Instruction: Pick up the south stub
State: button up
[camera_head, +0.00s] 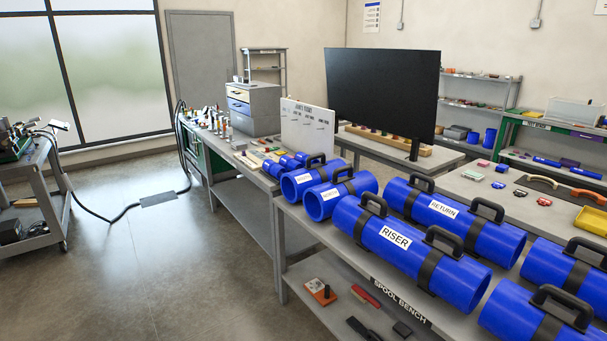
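Two short blue pipe stubs lie side by side at the far left end of the spool bench, each with a black strap handle and a small white label. The farther one, whose small label seems to read SOUTH, is the south stub (293,188). The nearer one, whose label seems to read NORTH, is the north stub (319,207). Both have an open end facing the front left. The south stub's back part is partly hidden by its handle and the north stub. My gripper is not in view.
Long blue spools, RISER (449,277) and RETURN (505,238), lie right of the stubs, with more at the right edge. A black monitor (382,95) and a white board (307,128) stand behind. A cable crosses the floor at left; the floor before the bench is clear.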

aim_at(316, 175)
jog(key=i+j+u, duration=0.35)
jog(key=i, duration=0.45)
jog(key=i+u, duration=0.35)
jog(key=i, duration=1.2)
jog(key=i+j+z, duration=0.1)
jog(key=i, duration=0.65)
jog(key=i+j, duration=0.1)
jog(key=i, duration=0.65)
jog(key=i+j+z, duration=0.1)
jog(key=i+z, duration=0.2)
jog(key=i+j+z, duration=0.25)
jog(key=i, duration=0.3)
